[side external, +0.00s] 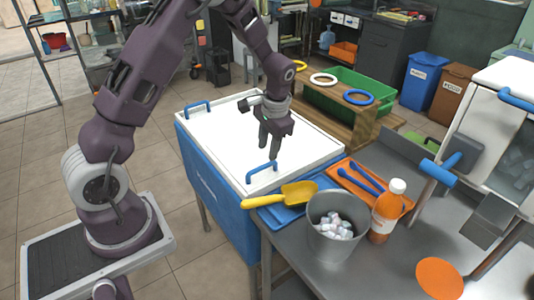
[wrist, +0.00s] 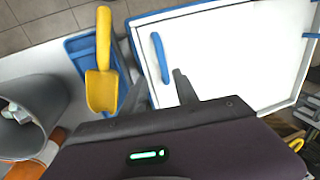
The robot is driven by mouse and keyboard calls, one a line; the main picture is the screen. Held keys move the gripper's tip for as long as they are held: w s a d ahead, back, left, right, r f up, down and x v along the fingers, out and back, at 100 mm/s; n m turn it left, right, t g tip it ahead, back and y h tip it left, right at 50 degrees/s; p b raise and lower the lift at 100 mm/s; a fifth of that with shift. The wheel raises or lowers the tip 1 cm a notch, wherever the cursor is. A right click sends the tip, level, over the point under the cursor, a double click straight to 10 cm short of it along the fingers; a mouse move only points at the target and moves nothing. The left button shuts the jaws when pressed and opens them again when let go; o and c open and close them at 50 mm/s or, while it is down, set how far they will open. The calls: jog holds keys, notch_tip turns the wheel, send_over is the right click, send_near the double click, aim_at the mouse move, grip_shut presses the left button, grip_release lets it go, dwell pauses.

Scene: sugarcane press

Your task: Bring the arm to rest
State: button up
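My gripper (side external: 268,148) hangs pointing down above the white lid of a blue chest, near the lid's front blue handle (side external: 262,172). Its two dark fingers (wrist: 160,90) stand apart in the wrist view with nothing between them, so it is open and empty. The white lid (side external: 215,140) lies flat on the blue chest (side external: 222,195) and looks closed. The handle also shows in the wrist view (wrist: 160,58), just beyond the fingers. I cannot tell the exact height of the fingertips above the lid.
A yellow scoop (side external: 290,195) rests on a blue tray (side external: 281,216). Beside it stand a grey bucket (side external: 323,252) of ice cubes and an orange bottle (side external: 385,213). An orange tray (side external: 340,164) holds blue utensils. A wooden rack (side external: 362,131) with rings stands behind the chest.

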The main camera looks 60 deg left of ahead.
jog(key=s+d+r+t, duration=0.1)
jog(key=s+d+r, duration=0.25)
jog(key=r, duration=0.25)
jog(key=s+d+r+t+h, duration=0.1)
jog(key=s+d+r, duration=0.1)
jog(key=s+r, duration=0.3)
jog(key=s+d+r+t, duration=0.1)
jog(key=s+d+r, duration=0.15)
jog(key=r, duration=0.45)
jog(key=s+d+r+t, duration=0.1)
jog(key=s+d, duration=0.1)
jog(key=s, duration=0.5)
jog(key=s+d+r+t+h, duration=0.1)
jog(key=s+d+r, duration=0.1)
jog(key=s, duration=0.5)
jog(key=shift+d+r+t, duration=0.2)
jog(key=shift+d+t, duration=0.1)
jog(key=shift+d, duration=0.55)
